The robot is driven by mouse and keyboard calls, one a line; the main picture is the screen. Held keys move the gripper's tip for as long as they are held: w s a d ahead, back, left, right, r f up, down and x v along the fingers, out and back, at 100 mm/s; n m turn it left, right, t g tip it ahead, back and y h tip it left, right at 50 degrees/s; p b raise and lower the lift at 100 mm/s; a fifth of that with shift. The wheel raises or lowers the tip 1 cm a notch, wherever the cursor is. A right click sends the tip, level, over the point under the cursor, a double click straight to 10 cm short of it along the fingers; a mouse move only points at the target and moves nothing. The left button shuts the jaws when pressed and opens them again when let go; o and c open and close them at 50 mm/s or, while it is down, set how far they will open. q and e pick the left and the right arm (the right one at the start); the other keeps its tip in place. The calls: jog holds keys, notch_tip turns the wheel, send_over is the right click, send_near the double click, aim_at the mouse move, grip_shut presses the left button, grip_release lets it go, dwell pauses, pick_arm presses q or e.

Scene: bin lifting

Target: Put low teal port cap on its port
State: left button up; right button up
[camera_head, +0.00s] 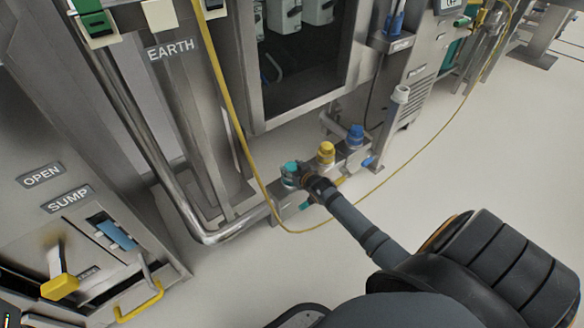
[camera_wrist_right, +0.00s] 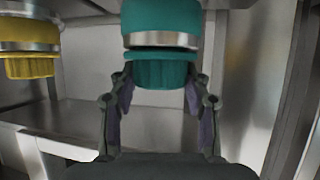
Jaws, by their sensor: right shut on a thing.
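The low teal port (camera_wrist_right: 162,15) fills the top middle of the right wrist view, with a steel band around it. The ribbed teal cap (camera_wrist_right: 160,75) lies right against that band, with a thin dark line between them. I cannot tell if it is fully seated. The fingers of my right gripper (camera_wrist_right: 158,100) stand on both sides of the cap, shut on it. In the head view the teal port and cap (camera_head: 290,170) stand at the left end of a row, with my right gripper (camera_head: 310,184) reaching it from the right. My left gripper is not in view.
A yellow port and cap (camera_head: 326,151) stand close beside the teal one, also in the wrist view (camera_wrist_right: 28,45). A blue one (camera_head: 355,135) is farther along. A yellow cable (camera_head: 247,150) hangs near the teal port. A steel pipe (camera_head: 150,150) runs left. The floor (camera_head: 400,200) is clear.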

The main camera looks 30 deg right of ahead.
dwell(0.3)
jog(key=o, duration=1.5)
jog(key=shift+f, duration=0.15)
jog(key=shift+c, duration=0.2)
jog(key=v, duration=1.2)
